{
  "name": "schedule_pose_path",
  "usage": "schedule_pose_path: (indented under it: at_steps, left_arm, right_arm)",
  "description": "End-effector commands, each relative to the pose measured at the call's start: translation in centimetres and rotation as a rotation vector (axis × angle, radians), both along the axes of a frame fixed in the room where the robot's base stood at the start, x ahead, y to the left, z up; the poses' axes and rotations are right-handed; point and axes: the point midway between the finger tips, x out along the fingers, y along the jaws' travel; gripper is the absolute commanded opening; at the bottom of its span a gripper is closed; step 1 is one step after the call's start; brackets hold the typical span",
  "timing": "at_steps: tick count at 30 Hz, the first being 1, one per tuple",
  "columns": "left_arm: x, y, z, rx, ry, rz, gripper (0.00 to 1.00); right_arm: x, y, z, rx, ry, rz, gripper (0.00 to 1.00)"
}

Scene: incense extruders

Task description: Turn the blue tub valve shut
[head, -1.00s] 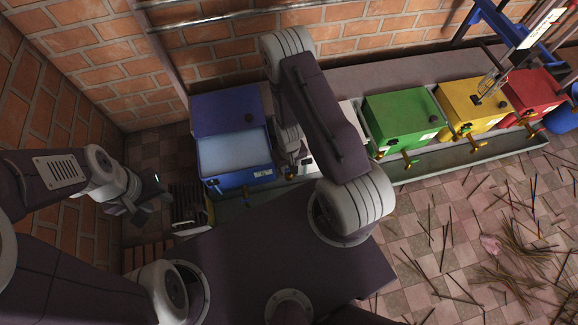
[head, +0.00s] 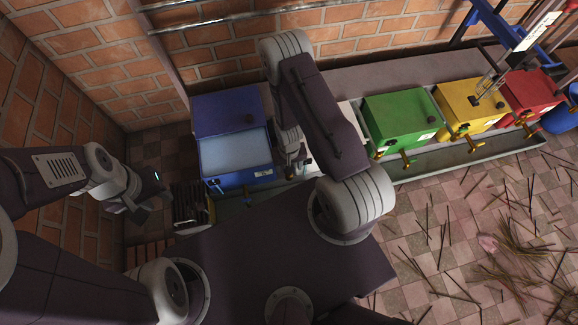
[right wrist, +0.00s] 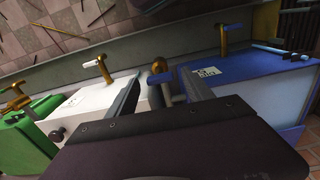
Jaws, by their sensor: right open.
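The blue tub (head: 243,160) stands at the left end of the row in the head view, its lid (head: 225,112) raised. It also shows at the right of the right wrist view (right wrist: 245,68). My right gripper (right wrist: 160,75) is open, its fingers on either side of a brass valve with a blue lever (right wrist: 165,77). I cannot tell whether they touch it.
A white tub (right wrist: 88,108) and a green tub (head: 400,118) stand beside the blue one, then yellow (head: 472,103) and red (head: 532,92) tubs. A metal trough (head: 440,163) runs along their fronts. Sticks (head: 520,245) lie on the tiled floor. Brick walls close off the back and left.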

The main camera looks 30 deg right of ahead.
Motion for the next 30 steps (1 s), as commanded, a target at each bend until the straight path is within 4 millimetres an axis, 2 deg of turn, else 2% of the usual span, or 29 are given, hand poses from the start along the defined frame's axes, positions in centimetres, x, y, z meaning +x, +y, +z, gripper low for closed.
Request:
schedule_pose_path:
  at_steps: [6,12,16,30]
  left_arm:
    - [0.0,0.0,2.9,0.000,0.000,0.000,0.36]
    - [0.0,0.0,4.2,0.000,0.000,0.000,0.36]
    - [0.0,0.0,4.3,0.000,0.000,0.000,0.36]
    - [0.0,0.0,4.2,0.000,0.000,0.000,0.36]
  right_arm:
    - [0.1,0.0,5.2,0.000,-0.003,0.000,0.60]
    - [0.1,0.0,8.3,0.000,-0.002,0.000,0.60]
    - [0.0,0.0,8.9,0.000,-0.001,0.000,0.60]
    - [0.0,0.0,8.8,0.000,0.000,0.000,0.60]
